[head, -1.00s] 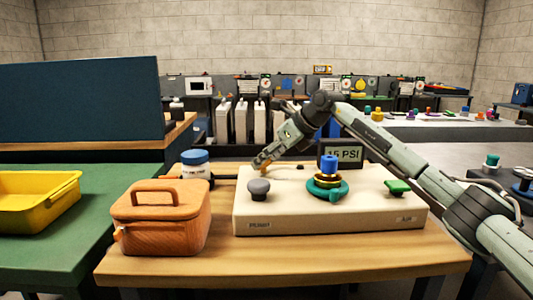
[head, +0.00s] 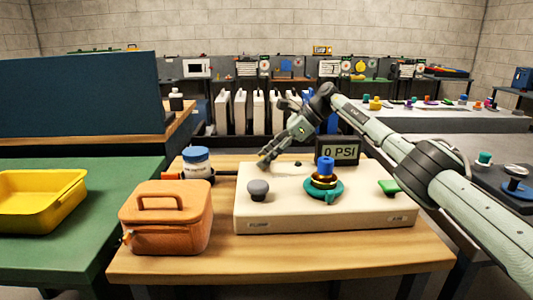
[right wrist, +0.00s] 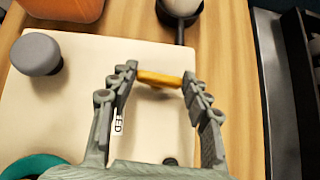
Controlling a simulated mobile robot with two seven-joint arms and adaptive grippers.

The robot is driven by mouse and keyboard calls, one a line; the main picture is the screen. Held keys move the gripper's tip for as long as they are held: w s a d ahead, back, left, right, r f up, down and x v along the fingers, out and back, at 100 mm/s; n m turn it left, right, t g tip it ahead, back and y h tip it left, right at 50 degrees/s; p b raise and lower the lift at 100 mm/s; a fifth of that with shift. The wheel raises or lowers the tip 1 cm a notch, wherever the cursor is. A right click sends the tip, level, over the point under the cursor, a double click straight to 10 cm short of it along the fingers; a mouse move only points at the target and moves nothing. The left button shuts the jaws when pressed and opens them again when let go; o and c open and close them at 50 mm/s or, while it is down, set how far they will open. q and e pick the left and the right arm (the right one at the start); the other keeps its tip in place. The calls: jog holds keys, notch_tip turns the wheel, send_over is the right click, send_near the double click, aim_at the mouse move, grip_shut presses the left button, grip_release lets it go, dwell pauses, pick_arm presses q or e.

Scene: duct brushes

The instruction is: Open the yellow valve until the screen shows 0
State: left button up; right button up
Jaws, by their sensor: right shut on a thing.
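The yellow valve (right wrist: 160,79) is a small flat lever on the far left part of a cream panel box (head: 290,220). My right gripper (head: 265,158) reaches down over the panel from the right and is shut on the yellow valve. In the right wrist view its two fingers stand on either side of the lever. In the head view the fingers mostly hide the valve. The screen (head: 339,151) behind the panel reads 0 PSI. My left gripper is not in view.
The panel also bears a grey knob (head: 258,190), a teal wheel (head: 324,195) with a blue top and a green lever (head: 389,187). An orange lidded box (head: 165,220) and a blue-capped jar (head: 196,163) stand left of it. A yellow tray (head: 40,205) lies on the green table.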

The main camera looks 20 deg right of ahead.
dwell(0.5)
jog(key=o, duration=1.2)
jog(key=shift+c, duration=0.2)
jog(key=v, duration=1.2)
jog(key=shift+d, duration=0.1)
jog(key=x, duration=1.2)
jog(key=shift+f, duration=0.1)
